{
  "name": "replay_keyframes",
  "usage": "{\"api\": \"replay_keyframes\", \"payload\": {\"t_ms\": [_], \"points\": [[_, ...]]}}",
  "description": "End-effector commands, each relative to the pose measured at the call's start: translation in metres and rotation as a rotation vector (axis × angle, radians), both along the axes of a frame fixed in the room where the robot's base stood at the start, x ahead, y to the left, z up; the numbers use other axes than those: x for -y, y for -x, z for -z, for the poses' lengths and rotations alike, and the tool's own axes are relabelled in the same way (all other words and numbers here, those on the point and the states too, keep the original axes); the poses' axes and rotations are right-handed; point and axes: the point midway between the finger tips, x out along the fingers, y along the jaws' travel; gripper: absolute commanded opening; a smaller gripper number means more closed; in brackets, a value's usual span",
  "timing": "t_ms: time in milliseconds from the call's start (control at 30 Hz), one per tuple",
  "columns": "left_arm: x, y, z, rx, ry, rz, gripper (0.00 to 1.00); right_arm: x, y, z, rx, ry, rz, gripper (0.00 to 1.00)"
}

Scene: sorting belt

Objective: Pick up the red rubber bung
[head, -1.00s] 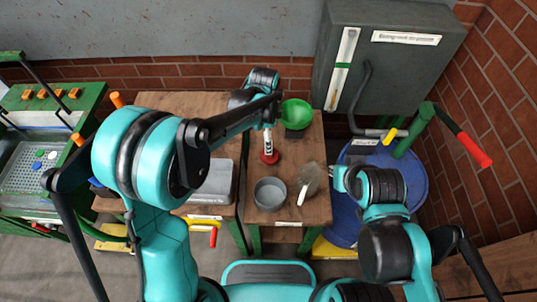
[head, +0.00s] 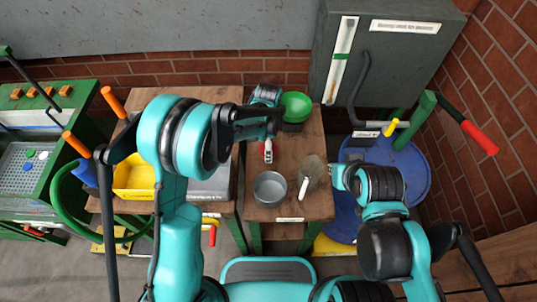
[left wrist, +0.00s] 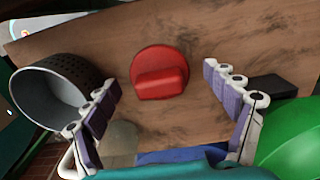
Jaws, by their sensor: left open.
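The red rubber bung (left wrist: 160,72) stands on the wooden table top, in the upper middle of the left wrist view. It has a round base with a raised block on it. My left gripper (left wrist: 160,82) is open, one finger to each side of the bung, with a gap on both sides. In the head view my left gripper (head: 267,151) is over the small table, and the arm hides most of the bung. My right gripper (head: 338,177) is at the table's right edge, away from the bung; its jaws are too small to read.
A grey perforated pot (left wrist: 48,92) stands left of the fingers in the left wrist view. A green bowl (head: 296,106) stands at the back of the table. A translucent brownish container (head: 314,170) stands at the right, near a blue drum (head: 410,170). A yellow bin (head: 134,176) is at the left.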

Motion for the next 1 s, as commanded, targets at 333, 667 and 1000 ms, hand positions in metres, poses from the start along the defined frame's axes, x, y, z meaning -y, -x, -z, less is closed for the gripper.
{"api": "replay_keyframes", "payload": {"t_ms": [333,667,1000], "points": [[0.000,0.000,-0.001,0.000,0.000,0.000,0.17,0.000,0.000,-0.001,0.000,0.000,0.000,0.10],[0.000,0.000,-0.004,-0.001,0.000,0.000,0.14,0.000,0.000,-0.002,0.000,0.000,0.000,0.10],[0.008,0.002,-0.050,0.000,0.000,0.004,0.14,0.000,0.000,-0.023,0.000,0.000,0.000,0.10]]}}
